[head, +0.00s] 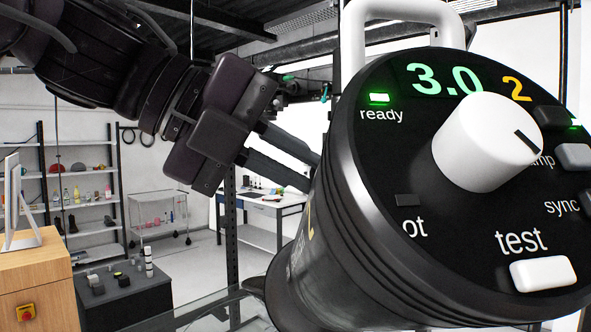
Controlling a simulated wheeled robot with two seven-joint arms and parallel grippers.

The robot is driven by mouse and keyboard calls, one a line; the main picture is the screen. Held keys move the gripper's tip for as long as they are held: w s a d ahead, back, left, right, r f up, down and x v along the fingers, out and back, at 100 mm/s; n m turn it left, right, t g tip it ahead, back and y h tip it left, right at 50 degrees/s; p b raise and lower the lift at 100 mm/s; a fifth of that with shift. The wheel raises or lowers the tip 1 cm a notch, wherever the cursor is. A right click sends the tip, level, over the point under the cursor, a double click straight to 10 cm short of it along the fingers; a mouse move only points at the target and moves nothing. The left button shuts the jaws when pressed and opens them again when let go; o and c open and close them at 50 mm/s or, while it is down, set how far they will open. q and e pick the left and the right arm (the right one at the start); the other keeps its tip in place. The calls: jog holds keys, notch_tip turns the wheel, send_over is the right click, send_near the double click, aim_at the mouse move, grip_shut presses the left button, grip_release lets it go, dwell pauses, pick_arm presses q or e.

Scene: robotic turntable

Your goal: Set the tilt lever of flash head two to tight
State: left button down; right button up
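Flash head two (345,225) is a large black cylinder filling the right of the head view. Its rear panel faces me, with a green 3.0, an orange 2, a lit green ready light, a white dial (487,143) and a white test button (543,274). A white handle (355,45) arches over its top. The tilt lever is not visible. My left gripper (313,173) reaches in from the upper left at the head's left side. Its two fingers are apart, with a gap between them; their tips meet or pass behind the housing edge. My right gripper is not in view.
A dark metal post (231,250) stands left of the flash head, with a glass-like surface (205,308) below. A wooden cabinet (30,270) with a monitor and a dark block of small items (125,290) are at lower left. Shelves and a white table are farther back.

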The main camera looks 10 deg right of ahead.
pick_arm(q)
jog(key=shift+r+n+g, duration=0.1)
jog(key=shift+n+g, duration=0.2)
jog(key=shift+g, duration=0.1)
jog(key=c, duration=1.7)
grip_release()
jog(key=v, duration=0.7)
jog(key=shift+a+r+b, duration=0.2)
jog(key=shift+a+b, duration=0.15)
